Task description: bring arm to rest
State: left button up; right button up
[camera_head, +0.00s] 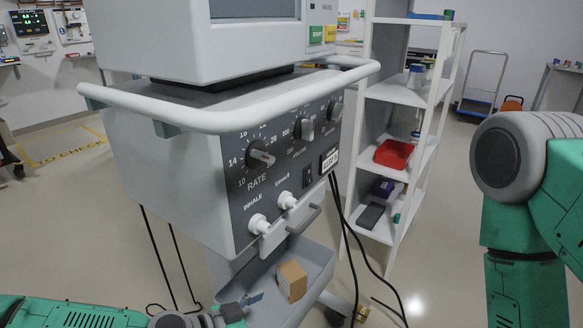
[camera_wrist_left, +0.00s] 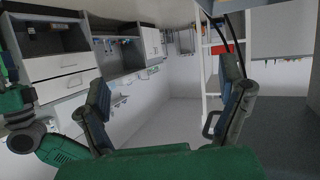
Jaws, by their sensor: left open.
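My left arm comes in at the lower left of the head view. Its gripper (camera_head: 243,304) is low, at the near side of the ventilator's lower tray, partly cut by the bottom edge. In the left wrist view the gripper (camera_wrist_left: 163,78) has its two fingers wide apart with nothing between them. My right arm stands bent at the right of the head view; its gripper is out of the picture. The ventilator (camera_head: 213,150) stands in front of me, with RATE and other dials, two white ports and a white rail.
A grey tray (camera_head: 318,262) under the ventilator holds a small cardboard box (camera_head: 292,280). Black hoses hang beside it. A white shelf (camera_head: 398,92) with a red bin (camera_head: 393,154) stands behind, to the right. A blue trolley (camera_head: 482,100) is farther back. Floor is clear at left.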

pick_arm(q)
jog(key=s+d+f+n+g+y+b, duration=0.1)
jog(key=s+d+f+g+b, duration=0.2)
jog(key=s, duration=0.5)
jog(key=s+d+f+n+g+b, duration=0.1)
jog(key=s+d+f+n+g, duration=0.15)
jog(key=s+f, duration=0.45)
jog(key=s+a+f+n+g+y+b, duration=0.25)
jog(key=s+a+f, duration=0.3)
jog(key=s, duration=0.35)
jog(key=a+f+n+t+y+b, duration=0.25)
jog(key=a+n+y, duration=0.4)
jog(key=a, duration=1.75)
pick_arm(e)
notch_tip(320, 180, down, 10)
pick_arm(q)
notch_tip(320, 180, up, 16)
jog(key=m+g+y+p, duration=0.1)
jog(key=m+p, duration=0.1)
jog(key=p, duration=1.3)
jog(key=shift+s+d, duration=0.15)
jog(key=shift+d, duration=0.05)
pick_arm(e)
notch_tip(320, 180, up, 16)
jog(key=shift+w, duration=0.3)
jog(key=shift+f, duration=0.15)
